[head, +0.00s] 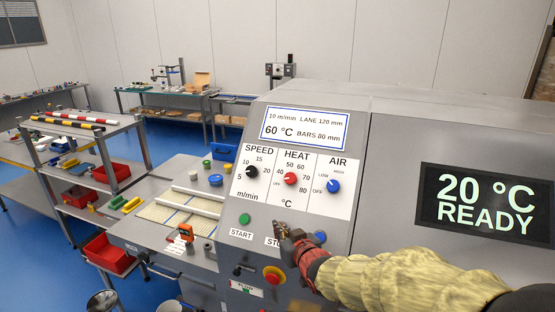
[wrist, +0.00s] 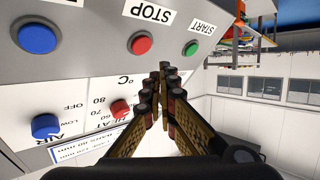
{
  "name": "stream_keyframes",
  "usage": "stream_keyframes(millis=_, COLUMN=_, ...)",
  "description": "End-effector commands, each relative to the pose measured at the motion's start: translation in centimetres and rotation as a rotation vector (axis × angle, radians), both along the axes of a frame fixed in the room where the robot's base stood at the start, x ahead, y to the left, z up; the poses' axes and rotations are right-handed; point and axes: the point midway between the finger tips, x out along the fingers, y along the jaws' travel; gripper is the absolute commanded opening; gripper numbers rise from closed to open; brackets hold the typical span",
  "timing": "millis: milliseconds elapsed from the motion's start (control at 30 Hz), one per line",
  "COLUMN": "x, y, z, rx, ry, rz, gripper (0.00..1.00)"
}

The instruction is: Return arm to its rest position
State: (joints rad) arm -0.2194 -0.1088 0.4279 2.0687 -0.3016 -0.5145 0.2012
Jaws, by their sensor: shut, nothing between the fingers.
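My gripper (head: 287,236) is shut and empty in front of the lower part of the machine's control panel (head: 345,168). My arm reaches in from the lower right. In the wrist view my gripper's fingertips (wrist: 164,70) meet, with the panel upside down behind them. The red STOP button (wrist: 141,43) and green START button (wrist: 191,47) show there, apart from the fingers. In the head view my gripper covers the STOP button and partly its label. I cannot tell the exact gap between fingertips and panel.
Above are a black SPEED knob (head: 251,172), red HEAT knob (head: 291,178) and blue AIR knob (head: 333,186). A display (head: 484,204) reads 20 °C READY. A red emergency button (head: 273,275) sits below my gripper. A shelf cart (head: 82,128) stands left; blue floor (head: 180,140) lies open beyond.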

Motion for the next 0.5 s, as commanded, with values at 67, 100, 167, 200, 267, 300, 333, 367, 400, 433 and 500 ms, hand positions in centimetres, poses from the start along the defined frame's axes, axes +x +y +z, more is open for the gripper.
stream_keyframes(millis=67, x=-1.0, y=-1.1, z=-3.0, rx=-0.052, ry=0.096, rz=-0.024, gripper=0.00)
stream_keyframes(millis=100, x=-1.9, y=-1.9, z=-5.0, rx=-0.086, ry=0.163, rz=-0.039, gripper=0.00)
stream_keyframes(millis=167, x=-3.9, y=-3.3, z=-7.5, rx=-0.136, ry=0.271, rz=-0.065, gripper=0.00)
stream_keyframes(millis=200, x=-5.5, y=-4.4, z=-8.5, rx=-0.167, ry=0.338, rz=-0.082, gripper=0.00)
stream_keyframes(millis=267, x=-8.0, y=-6.1, z=-9.6, rx=-0.207, ry=0.433, rz=-0.109, gripper=0.00)
stream_keyframes(millis=300, x=-9.9, y=-7.2, z=-10.0, rx=-0.228, ry=0.493, rz=-0.128, gripper=0.00)
stream_keyframes(millis=333, x=-11.4, y=-8.1, z=-10.2, rx=-0.242, ry=0.537, rz=-0.142, gripper=0.00)
stream_keyframes(millis=367, x=-13.0, y=-9.0, z=-10.3, rx=-0.253, ry=0.578, rz=-0.154, gripper=0.00)
stream_keyframes(millis=400, x=-15.2, y=-10.1, z=-10.3, rx=-0.266, ry=0.634, rz=-0.172, gripper=0.00)
stream_keyframes(millis=433, x=-16.9, y=-10.9, z=-10.2, rx=-0.272, ry=0.674, rz=-0.186, gripper=0.00)
stream_keyframes(millis=500, x=-21.1, y=-12.6, z=-9.8, rx=-0.280, ry=0.762, rz=-0.212, gripper=0.00)
